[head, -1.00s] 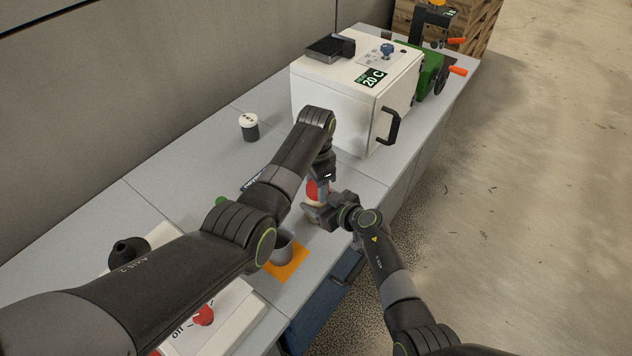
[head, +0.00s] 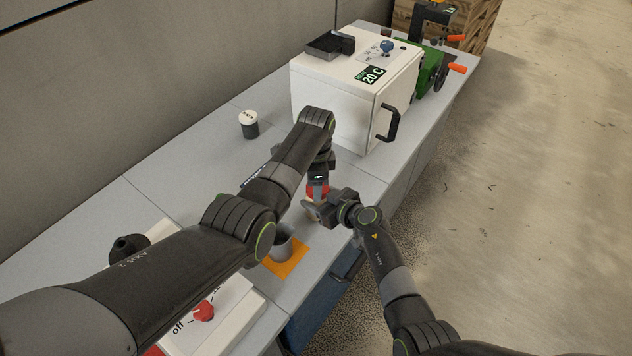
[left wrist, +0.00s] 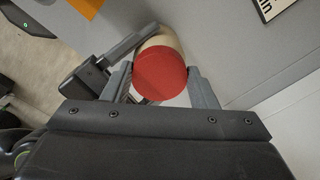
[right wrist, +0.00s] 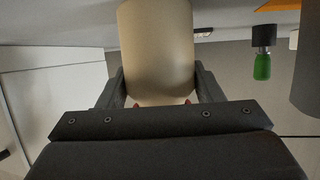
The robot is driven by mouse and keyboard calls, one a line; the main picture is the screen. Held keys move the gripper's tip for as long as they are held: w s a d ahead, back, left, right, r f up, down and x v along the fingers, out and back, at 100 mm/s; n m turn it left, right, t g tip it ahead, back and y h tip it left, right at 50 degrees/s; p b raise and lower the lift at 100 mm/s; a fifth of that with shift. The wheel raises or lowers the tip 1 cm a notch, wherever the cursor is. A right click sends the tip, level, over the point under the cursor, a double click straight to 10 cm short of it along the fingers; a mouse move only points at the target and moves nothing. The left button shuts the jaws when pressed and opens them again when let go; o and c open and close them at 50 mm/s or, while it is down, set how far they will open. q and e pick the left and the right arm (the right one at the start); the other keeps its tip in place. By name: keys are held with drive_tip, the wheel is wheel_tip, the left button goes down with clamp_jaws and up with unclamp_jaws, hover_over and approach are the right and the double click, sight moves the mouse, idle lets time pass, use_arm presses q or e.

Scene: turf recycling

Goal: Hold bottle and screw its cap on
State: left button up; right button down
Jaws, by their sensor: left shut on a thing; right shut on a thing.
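A red round cap (left wrist: 159,75) sits between the two fingers of my left gripper (left wrist: 160,92), which is shut on it from above. In the head view the cap (head: 326,190) shows around a finger. The beige bottle (right wrist: 158,50) stands between the fingers of my right gripper (right wrist: 158,88), which is shut on its side. In the left wrist view the bottle (left wrist: 165,40) shows just behind the cap, the two in line. Small red edges show at the bottle's end in the right wrist view. The thread and exact seating of the cap are hidden.
A white oven-like box (head: 335,100) with a black handle stands behind the grippers. A lidded jar (head: 249,124) stands left. A grey cup (head: 283,244) on an orange mat (head: 290,266) and a red-knob panel (head: 215,325) are nearer. A green-ended item (right wrist: 262,66) shows in the right wrist view.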

use_arm(q)
drive_tip(key=m, duration=0.5)
drive_tip(key=shift+f, duration=0.25)
drive_tip(key=m, duration=0.4)
drive_tip(key=shift+d+m, duration=0.15)
drive_tip(key=shift+m, duration=0.15)
drive_tip(key=m, duration=0.4)
drive_tip(key=shift+d+m, duration=0.15)
drive_tip(key=shift+m, duration=0.15)
drive_tip(key=m, duration=0.5)
drive_tip(key=shift+d+m, duration=0.3)
drive_tip(key=o, duration=0.9)
drive_tip(key=shift+o, duration=0.2)
drive_tip(key=shift+w, duration=0.1)
drive_tip(key=shift+r, duration=0.1)
